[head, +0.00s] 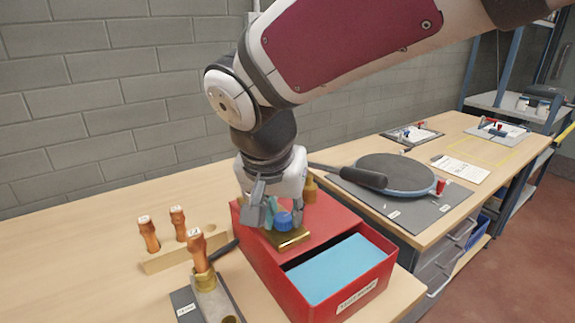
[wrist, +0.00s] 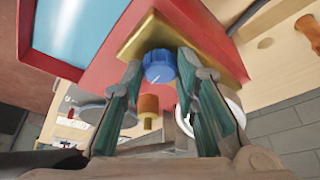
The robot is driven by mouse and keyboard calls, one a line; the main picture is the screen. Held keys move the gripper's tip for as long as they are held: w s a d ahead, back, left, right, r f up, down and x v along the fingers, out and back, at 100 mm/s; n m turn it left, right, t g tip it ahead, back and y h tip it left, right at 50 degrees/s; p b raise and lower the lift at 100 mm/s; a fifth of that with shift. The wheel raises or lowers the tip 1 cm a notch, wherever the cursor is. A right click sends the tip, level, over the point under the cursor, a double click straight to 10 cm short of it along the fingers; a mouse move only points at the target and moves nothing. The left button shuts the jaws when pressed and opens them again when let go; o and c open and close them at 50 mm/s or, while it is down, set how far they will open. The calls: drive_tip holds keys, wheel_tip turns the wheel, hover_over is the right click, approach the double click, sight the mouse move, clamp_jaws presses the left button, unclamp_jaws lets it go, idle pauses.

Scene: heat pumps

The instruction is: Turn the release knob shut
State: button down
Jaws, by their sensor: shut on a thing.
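The release knob is a blue ribbed knob (head: 284,221) on a brass plate (head: 291,240) on top of a red box (head: 325,219). In the wrist view the knob (wrist: 159,66) shows a white pointer line on its face, and the brass plate (wrist: 137,43) lies around it. My gripper (head: 272,214) reaches down to the knob from above. In the wrist view its two green-padded fingers (wrist: 160,72) stand on either side of the knob, shut on it. Part of the knob's sides is hidden by the fingertips.
An open bin with a light-blue inside (head: 330,268) forms the front of the red box. An amber cylinder (head: 309,189) stands behind my gripper. A wooden rack (head: 172,256) with orange-handled tools is at left. A round dark plate (head: 396,172) lies at right.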

drive_tip(key=c, duration=1.2)
unclamp_jaws()
drive_tip(key=shift+c, duration=0.2)
drive_tip(key=shift+s+a+r, duration=0.1)
drive_tip(key=shift+r, duration=0.35)
drive_tip(key=v, duration=0.7)
drive_tip(key=shift+s+f, duration=0.1)
drive_tip(key=shift+s, duration=0.05)
